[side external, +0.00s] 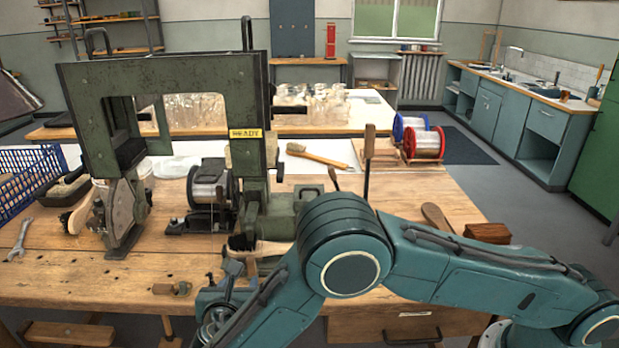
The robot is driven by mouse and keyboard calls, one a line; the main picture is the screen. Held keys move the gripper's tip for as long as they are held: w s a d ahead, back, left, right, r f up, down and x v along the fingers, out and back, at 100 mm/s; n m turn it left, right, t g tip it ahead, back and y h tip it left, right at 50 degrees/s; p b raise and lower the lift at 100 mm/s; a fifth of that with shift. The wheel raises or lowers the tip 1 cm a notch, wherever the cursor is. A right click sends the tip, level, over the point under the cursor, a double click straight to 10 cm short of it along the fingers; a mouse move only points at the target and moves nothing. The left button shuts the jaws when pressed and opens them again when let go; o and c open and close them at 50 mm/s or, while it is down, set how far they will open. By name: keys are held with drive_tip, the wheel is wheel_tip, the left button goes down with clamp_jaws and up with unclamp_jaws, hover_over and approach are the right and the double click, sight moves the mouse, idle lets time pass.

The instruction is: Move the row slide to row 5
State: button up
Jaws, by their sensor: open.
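The green tufting machine (165,72) stands on the wooden workbench, with a yellow READY label (246,134) on its right column. A green block (285,212) sits at the foot of that column, beside an upright lever with a wooden handle (369,140). I cannot tell which part is the row slide, and no row numbers are readable. My gripper (240,272) is low at the bench's front edge, in front of the machine. It is open, with no object seen held in it. My forearm hides part of the bench to its right.
A wooden brush body (262,247) lies just behind my gripper. A wire spool (208,184) stands inside the frame. A blue basket (28,182) and a wrench (20,241) are at left. Red and blue spools (424,144) stand at the back right. The front left bench is mostly clear.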

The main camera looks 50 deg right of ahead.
sight(249, 262)
drive_tip(key=shift+d, duration=0.1)
drive_tip(key=x, duration=1.3)
drive_tip(key=shift+w+d+f, duration=0.15)
drive_tip(key=shift+w+d, duration=0.05)
drive_tip(key=shift+w, duration=0.05)
clamp_jaws()
